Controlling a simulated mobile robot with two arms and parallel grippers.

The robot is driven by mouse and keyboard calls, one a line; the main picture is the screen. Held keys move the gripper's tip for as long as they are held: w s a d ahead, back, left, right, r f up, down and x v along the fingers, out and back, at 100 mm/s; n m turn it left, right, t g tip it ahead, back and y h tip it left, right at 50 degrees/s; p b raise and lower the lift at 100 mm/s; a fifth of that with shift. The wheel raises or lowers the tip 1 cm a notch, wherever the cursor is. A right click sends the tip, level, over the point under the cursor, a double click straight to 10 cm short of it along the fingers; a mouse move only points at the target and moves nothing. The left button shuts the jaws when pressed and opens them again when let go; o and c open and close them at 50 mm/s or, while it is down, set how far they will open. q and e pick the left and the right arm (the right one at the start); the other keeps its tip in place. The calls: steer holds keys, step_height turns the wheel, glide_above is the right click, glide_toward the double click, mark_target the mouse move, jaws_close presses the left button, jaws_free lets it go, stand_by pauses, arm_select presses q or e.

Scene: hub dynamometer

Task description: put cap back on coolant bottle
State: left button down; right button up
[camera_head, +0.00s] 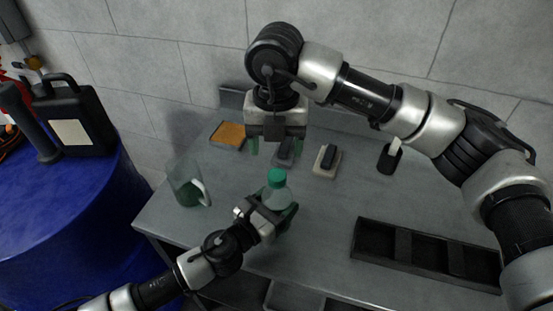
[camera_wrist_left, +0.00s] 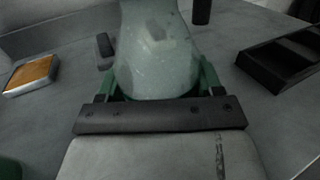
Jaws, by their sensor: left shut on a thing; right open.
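The coolant bottle (camera_head: 275,193) is pale and translucent with a green cap (camera_head: 277,177) at its top, and it stands about upright over the grey table. I cannot tell how firmly the cap sits. My left gripper (camera_head: 284,214) is shut on the bottle's body; in the left wrist view the pale bottle (camera_wrist_left: 155,50) fills the space between the green fingers, with its top out of frame. My right gripper (camera_head: 279,150) is open and empty, pointing down above and behind the bottle, apart from the cap.
A clear jug (camera_head: 187,183) with green liquid stands at the table's left. An orange sponge (camera_head: 229,134) on a tray, a small block on a pale base (camera_head: 327,161) and a dark cup (camera_head: 389,157) lie behind. A black compartment tray (camera_head: 425,254) is at right. A blue drum (camera_head: 60,215) stands left.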

steer(key=shift+r, duration=2.25)
arm_select(q)
steer(key=shift+c, duration=0.4)
jaws_free()
steer(key=b+v, duration=0.2)
steer(key=v, duration=0.8)
steer(key=shift+s+a+r, duration=0.1)
steer(key=shift+s+a, duration=0.15)
steer(key=shift+s, duration=0.05)
arm_select(e)
step_height(320, 180, down, 2)
